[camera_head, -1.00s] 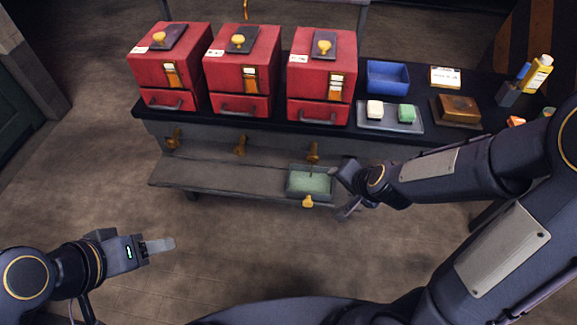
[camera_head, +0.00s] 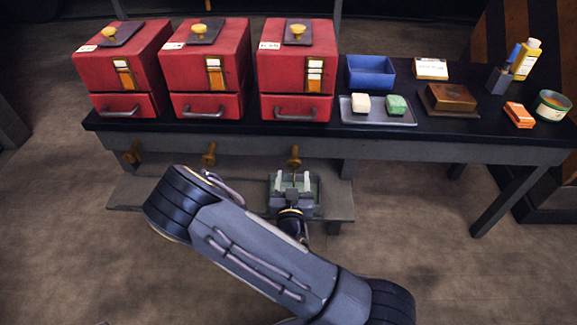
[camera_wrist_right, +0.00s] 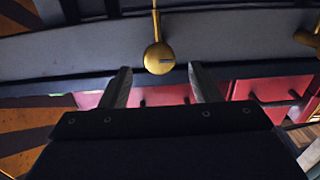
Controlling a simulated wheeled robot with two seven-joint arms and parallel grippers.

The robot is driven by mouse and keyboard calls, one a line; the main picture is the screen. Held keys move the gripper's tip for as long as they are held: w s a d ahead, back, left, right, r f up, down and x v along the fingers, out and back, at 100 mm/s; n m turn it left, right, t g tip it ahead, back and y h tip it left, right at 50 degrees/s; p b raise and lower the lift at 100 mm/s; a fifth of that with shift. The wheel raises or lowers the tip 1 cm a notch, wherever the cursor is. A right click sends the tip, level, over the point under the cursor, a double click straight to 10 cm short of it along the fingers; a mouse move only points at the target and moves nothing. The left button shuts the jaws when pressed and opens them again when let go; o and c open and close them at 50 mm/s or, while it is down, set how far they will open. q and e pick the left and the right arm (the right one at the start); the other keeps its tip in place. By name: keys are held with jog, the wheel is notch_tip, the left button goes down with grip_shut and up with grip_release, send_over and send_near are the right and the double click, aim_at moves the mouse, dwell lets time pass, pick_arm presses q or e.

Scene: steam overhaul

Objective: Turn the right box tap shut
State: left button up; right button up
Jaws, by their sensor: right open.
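The right box tap (camera_head: 294,157) is a brass tap on the bench front below the right red box (camera_head: 297,65). In the right wrist view it shows as a round brass knob (camera_wrist_right: 158,58) on a stem. My right gripper (camera_head: 292,180) is open and empty, just below and in front of this tap. In the wrist view its two fingers (camera_wrist_right: 163,85) stand apart, with the knob ahead of the gap and not gripped. Whether a finger touches it I cannot tell. My left gripper is out of view.
Two more brass taps, the middle one (camera_head: 209,154) and the left one (camera_head: 133,152), stand to the left. A blue bin (camera_head: 371,72) is on the bench top.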

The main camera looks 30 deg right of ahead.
aim_at(294, 166)
jog(key=x, duration=0.6)
jog(key=shift+c, duration=0.5)
jog(key=c, duration=0.8)
jog(key=shift+c, duration=0.2)
jog(key=shift+b, duration=0.3)
